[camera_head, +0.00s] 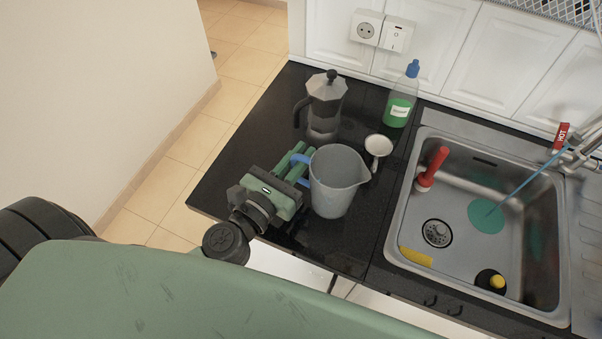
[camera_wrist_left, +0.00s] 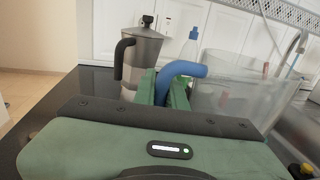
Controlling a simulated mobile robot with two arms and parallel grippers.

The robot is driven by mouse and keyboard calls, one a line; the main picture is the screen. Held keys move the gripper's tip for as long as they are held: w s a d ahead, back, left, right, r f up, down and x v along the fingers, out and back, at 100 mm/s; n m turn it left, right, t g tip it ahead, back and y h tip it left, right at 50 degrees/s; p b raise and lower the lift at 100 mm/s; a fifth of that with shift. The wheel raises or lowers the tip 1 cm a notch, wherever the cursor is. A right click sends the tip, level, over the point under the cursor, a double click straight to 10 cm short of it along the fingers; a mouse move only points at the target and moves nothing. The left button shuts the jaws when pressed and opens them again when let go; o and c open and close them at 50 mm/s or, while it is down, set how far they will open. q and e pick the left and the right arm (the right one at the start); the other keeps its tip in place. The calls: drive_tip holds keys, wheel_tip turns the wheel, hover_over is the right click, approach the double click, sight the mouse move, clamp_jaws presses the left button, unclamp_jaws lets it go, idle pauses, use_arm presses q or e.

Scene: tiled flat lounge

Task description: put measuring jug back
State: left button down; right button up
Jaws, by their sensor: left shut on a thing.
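The measuring jug (camera_head: 338,184) is a translucent grey jug with a blue handle. It is upright at the black counter, left of the sink; I cannot tell whether its base touches the counter. My left gripper (camera_head: 301,168) comes in from the left and is shut on the blue handle. In the left wrist view the handle (camera_wrist_left: 182,70) sits between the green fingers (camera_wrist_left: 165,88), with the clear jug body (camera_wrist_left: 238,85) to the right. My right gripper is in neither view.
A moka pot (camera_head: 325,105) stands behind the gripper. A green bottle (camera_head: 401,97) stands near the wall. The black counter (camera_head: 222,187) is bare at left.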

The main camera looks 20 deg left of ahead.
use_arm(q)
wheel_tip(320, 180, down, 4)
drive_tip(key=b, duration=0.3)
drive_tip(key=shift+f, duration=0.2)
drive_tip(key=shift+f+b, duration=0.2)
drive_tip(key=shift+b, duration=0.1)
drive_tip(key=c, duration=1.5)
unclamp_jaws()
drive_tip(key=shift+o, duration=0.2)
